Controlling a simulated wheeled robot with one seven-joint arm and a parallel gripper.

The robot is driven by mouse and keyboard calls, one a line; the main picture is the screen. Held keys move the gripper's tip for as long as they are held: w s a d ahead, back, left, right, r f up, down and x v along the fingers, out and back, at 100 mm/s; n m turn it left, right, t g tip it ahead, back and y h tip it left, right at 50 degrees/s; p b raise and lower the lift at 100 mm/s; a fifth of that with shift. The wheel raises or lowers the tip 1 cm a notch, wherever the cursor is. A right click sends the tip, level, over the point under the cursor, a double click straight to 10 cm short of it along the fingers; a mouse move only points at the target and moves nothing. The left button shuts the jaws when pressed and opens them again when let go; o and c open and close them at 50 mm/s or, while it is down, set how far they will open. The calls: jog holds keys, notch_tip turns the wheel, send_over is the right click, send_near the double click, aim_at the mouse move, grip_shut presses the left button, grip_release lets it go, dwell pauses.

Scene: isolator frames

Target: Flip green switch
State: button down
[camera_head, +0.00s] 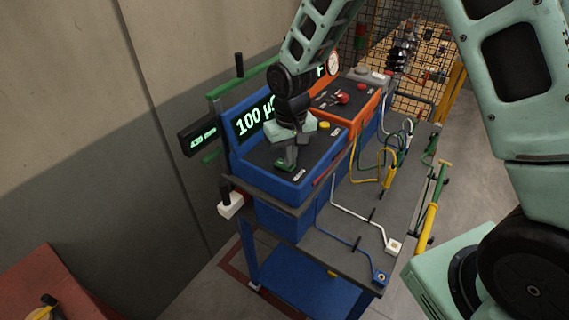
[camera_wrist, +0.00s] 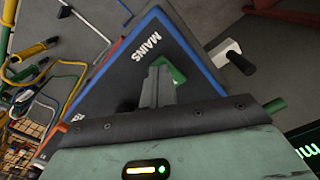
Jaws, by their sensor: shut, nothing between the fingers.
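The green switch (camera_head: 285,164) is on the dark top panel of the blue box (camera_head: 262,192). In the wrist view the green switch (camera_wrist: 172,69) shows just beyond my fingertips, beside the white word MAINS, and is partly hidden by them. My gripper (camera_head: 288,148) points down over the front part of this panel. In the wrist view my gripper (camera_wrist: 161,80) has its fingers together with nothing between them. The fingertips are at or very near the switch; I cannot tell whether they touch it. The switch's exact tilt is hard to tell.
A lit display (camera_head: 255,118) reading 100 stands behind the panel. Cables and a yellow-handled tool (camera_head: 428,222) lie to the right. A white block (camera_head: 231,205) juts out at left.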

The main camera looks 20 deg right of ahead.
jog(key=shift+f, duration=0.25)
jog(key=shift+r+p, duration=2.5)
jog(key=shift+r, duration=1.05)
jog(key=s+a+n+b, duration=0.3)
jog(key=s+b, duration=0.3)
jog(key=s, duration=0.7)
jog(key=s+a+n+b, duration=0.3)
jog(key=s+b, duration=0.4)
jog(key=s, duration=0.6)
jog(key=shift+s+a+f+n+y, duration=0.15)
jog(key=shift+s+f+n+y, duration=0.15)
jog(key=shift+s+f, duration=0.15)
